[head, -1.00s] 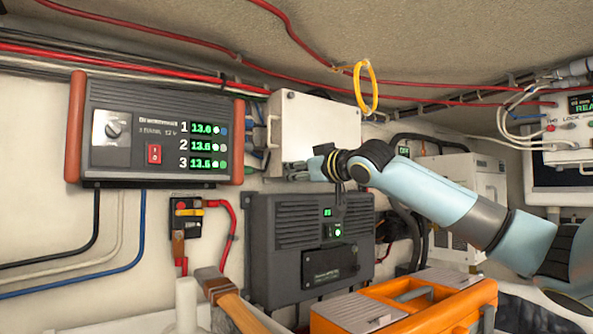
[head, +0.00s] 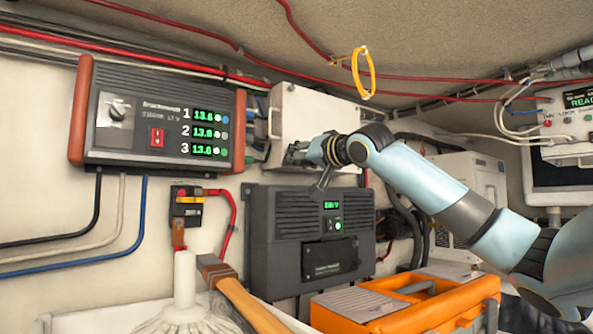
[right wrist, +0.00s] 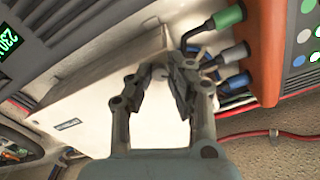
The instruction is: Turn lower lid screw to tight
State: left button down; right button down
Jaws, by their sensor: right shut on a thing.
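The white box (head: 322,108) with a flat lid is fixed to the wall right of the charger. It also shows in the right wrist view (right wrist: 100,98), with a small dark label. My right gripper (head: 294,152) is at the lower left part of the lid. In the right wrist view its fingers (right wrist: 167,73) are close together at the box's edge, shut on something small. The lower lid screw is hidden behind the fingers, and I cannot tell its turn position. My left gripper is not in view.
The charger (head: 165,88) with green readouts is left of the box, with cable plugs (right wrist: 229,18) close to my right fingers. A dark grey unit (head: 290,225) sits just below. A yellow loop (head: 356,72) hangs above; an orange toolbox (head: 405,305) is lower right.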

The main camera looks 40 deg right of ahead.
aim_at(291, 133)
jog(key=shift+m+b, duration=3.55)
jog(key=shift+m, duration=1.45)
jog(key=c, duration=1.2)
grip_release()
jog(key=shift+c, duration=0.2)
jog(key=r, duration=0.6)
jog(key=shift+d+r, duration=0.3)
jog(key=shift+r, duration=0.1)
jog(key=r, duration=0.1)
jog(key=a+r, duration=0.1)
jog(key=r, duration=0.1)
jog(key=shift+r, duration=0.1)
jog(key=shift+d, duration=0.25)
